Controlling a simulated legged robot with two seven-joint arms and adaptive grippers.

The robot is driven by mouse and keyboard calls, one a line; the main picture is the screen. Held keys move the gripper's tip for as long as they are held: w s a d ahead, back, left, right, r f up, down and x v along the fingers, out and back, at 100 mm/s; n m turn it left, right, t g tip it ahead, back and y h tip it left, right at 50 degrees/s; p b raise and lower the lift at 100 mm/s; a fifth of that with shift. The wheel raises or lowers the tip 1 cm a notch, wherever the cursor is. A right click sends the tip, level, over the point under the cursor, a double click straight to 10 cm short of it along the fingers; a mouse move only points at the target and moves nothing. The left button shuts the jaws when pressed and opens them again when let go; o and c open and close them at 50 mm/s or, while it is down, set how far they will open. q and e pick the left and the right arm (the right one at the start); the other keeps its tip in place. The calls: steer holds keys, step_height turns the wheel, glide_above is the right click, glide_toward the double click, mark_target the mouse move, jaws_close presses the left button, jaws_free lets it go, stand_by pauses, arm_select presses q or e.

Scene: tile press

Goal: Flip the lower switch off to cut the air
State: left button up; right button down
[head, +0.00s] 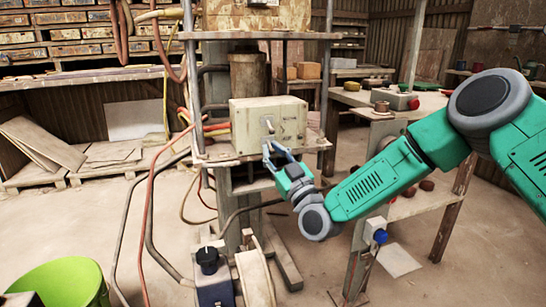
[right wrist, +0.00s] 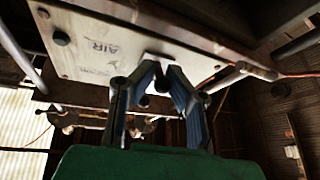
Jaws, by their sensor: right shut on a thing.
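The cream control box (head: 258,132) stands on a shelf of the press in the head view. An upper switch lever (head: 269,124) sticks out of its front face. My right gripper (head: 268,148) is at the lower front of the box, with its fingers pointing up at it. In the right wrist view the right gripper (right wrist: 161,72) is shut at the panel (right wrist: 90,45), just right of the lettering "AIR". The lower switch is mostly hidden between the fingertips, so its position cannot be told. My left gripper is not in view.
Hoses and cables hang left of the box. A green bucket (head: 68,285) is at the lower left. The floor at left is mostly clear.

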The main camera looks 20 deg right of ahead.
steer(key=shift+s+a+f, duration=0.1)
steer(key=shift+a+f, duration=0.15)
steer(key=shift+f, duration=0.2)
steer(key=c, duration=1.7)
jaws_free()
steer(key=shift+o, duration=0.8)
steer(key=shift+r, duration=0.2)
steer(key=v, duration=1.2)
steer(key=shift+f, duration=0.3)
steer(key=shift+r, duration=0.1)
